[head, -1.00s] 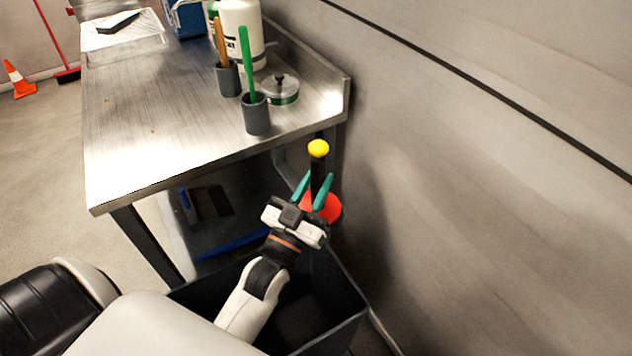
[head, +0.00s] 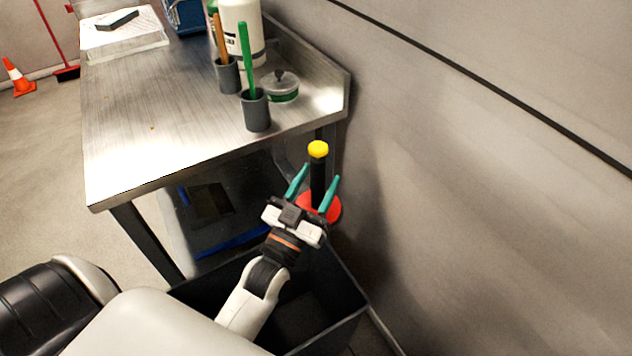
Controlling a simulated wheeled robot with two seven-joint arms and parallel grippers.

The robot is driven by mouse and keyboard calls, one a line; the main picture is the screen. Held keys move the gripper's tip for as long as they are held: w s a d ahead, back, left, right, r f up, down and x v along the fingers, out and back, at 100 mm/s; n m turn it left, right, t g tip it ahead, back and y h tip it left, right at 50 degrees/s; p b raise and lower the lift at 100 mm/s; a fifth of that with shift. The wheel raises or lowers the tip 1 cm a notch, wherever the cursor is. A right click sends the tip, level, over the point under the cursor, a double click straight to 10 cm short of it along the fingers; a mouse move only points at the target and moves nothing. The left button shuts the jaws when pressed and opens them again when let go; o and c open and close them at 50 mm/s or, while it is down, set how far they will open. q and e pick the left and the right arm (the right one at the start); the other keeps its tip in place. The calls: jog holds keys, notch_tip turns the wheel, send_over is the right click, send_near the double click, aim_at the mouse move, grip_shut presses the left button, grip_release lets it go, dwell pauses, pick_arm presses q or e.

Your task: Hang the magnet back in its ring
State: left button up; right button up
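The magnet is a black rod (head: 317,181) with a yellow knob on top and a red disc at its lower end. It stands roughly upright beside the table's right front corner, near the wall. My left gripper (head: 320,174) is open, with its teal fingers apart on either side of the black rod. I cannot tell whether a finger touches the rod. I cannot make out the ring; the gripper hides part of the magnet's lower end. My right gripper is not in view.
A steel table (head: 150,130) holds two grey cups with a green (head: 247,65) and a wooden handle, a lidded tin (head: 281,86) and a white bottle (head: 240,25). A dark open bin (head: 345,318) lies below my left arm. The wall (head: 480,180) is close on the right.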

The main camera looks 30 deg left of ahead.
pick_arm(q)
jog(key=shift+s+f, duration=0.1)
jog(key=shift+f, duration=0.05)
jog(key=shift+s+f, duration=0.1)
jog(key=shift+s, duration=0.2)
jog(key=s+p, duration=0.2)
jog(key=s, duration=1)
jog(key=shift+s, duration=0.2)
